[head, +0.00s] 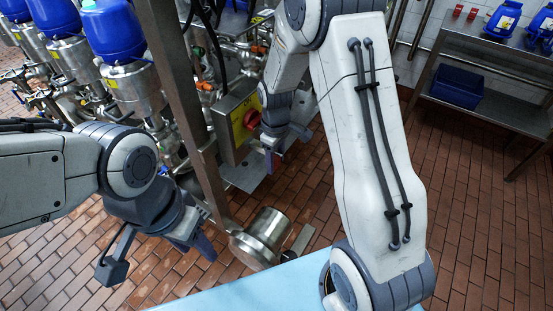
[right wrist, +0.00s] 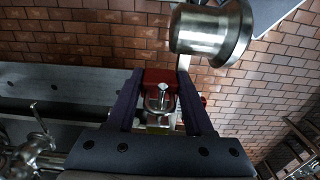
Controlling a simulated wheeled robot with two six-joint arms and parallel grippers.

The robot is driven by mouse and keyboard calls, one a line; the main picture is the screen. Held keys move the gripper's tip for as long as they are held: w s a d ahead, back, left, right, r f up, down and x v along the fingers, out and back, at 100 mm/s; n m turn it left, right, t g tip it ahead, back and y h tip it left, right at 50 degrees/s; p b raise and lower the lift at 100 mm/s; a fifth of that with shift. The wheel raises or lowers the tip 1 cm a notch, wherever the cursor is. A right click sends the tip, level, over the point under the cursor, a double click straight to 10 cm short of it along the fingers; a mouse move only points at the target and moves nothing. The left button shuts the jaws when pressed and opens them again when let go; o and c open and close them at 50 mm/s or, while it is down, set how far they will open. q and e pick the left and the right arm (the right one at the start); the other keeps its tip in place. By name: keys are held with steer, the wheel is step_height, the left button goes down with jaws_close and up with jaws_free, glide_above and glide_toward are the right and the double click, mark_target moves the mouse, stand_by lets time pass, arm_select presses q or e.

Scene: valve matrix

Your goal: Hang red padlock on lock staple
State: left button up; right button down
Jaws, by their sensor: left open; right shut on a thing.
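The red padlock (right wrist: 160,76) is in the right wrist view, between the two fingers of my right gripper (right wrist: 159,82), which is shut on it. Its silver shackle (right wrist: 150,103) shows on the near side of the red body, with a small metal pin visible inside the loop. I cannot tell whether that pin is the lock staple or whether they touch. In the head view my right gripper (head: 283,148) is beside the yellow box with a red knob (head: 252,120); the padlock is hard to make out there. My left gripper (head: 158,256) is open and empty at lower left.
A steel post (head: 187,110) rises left of the yellow box, with blue-topped valves (head: 113,32) behind. A light blue surface (head: 235,292) is at the front. A steel bench (head: 490,50) with blue containers is at right.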

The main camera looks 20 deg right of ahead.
steer(key=shift+c, duration=1)
jaws_free()
step_height(320, 180, up, 10)
steer(key=shift+r, duration=0.25)
steer(key=s+a+r+p, duration=0.2)
steer(key=s+a+r, duration=0.4)
steer(key=s+a, duration=0.3)
steer(key=s+a+r+p, duration=0.1)
steer(key=s+a, duration=0.1)
steer(key=s, duration=0.6)
steer(key=s+a+r+y, duration=0.1)
steer(key=s+a, duration=0.1)
steer(key=s, duration=0.6)
steer(key=shift+r+p, duration=0.15)
steer(key=shift+p, duration=0.25)
steer(key=shift+w, duration=0.1)
